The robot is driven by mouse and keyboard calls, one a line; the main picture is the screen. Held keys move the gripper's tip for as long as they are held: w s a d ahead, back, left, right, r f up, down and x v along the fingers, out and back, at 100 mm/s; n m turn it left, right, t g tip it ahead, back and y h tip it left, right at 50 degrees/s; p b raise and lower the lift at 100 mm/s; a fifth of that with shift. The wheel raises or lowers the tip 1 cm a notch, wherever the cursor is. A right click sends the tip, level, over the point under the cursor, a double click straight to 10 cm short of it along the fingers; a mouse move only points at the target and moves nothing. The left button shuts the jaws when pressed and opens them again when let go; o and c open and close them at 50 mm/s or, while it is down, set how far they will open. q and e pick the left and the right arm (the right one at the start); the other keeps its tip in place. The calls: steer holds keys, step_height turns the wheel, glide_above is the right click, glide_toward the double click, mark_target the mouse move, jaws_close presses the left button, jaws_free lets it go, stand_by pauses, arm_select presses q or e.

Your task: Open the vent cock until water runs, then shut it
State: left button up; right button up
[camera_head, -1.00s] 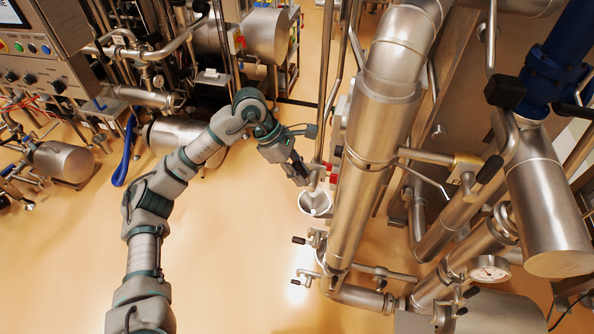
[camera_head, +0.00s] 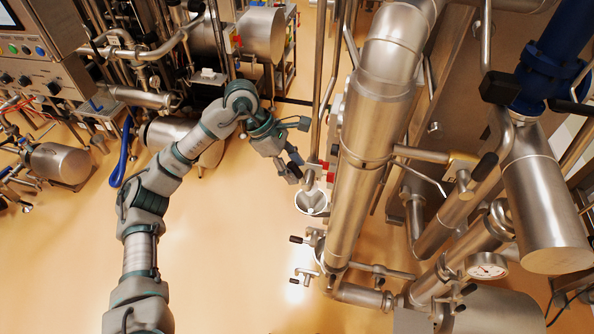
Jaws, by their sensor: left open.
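My left gripper (camera_head: 294,170) is open and empty, its fingers pointing down and to the right. It hangs just up and left of a small bent metal spout (camera_head: 309,180), with a small gap showing between them. The spout sits above a white funnel-like cup (camera_head: 311,202) beside the large steel pipe. Small red parts (camera_head: 330,172) sit right beside the spout; I cannot tell which of these is the vent cock's handle or how it is turned. Whether any water runs is too small to tell. My right gripper is out of view.
The large vertical steel pipe (camera_head: 366,150) stands close right of the gripper. Small black-handled valves (camera_head: 305,273) stick out below the cup. A control panel (camera_head: 38,55) and machinery fill the upper left. The tan floor (camera_head: 225,260) is clear at lower middle.

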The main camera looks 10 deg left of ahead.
arm_select(q)
steer(key=v, duration=0.9)
steer(key=shift+w+a+r, duration=0.2)
steer(key=shift+a+r, duration=0.1)
stand_by(2.9)
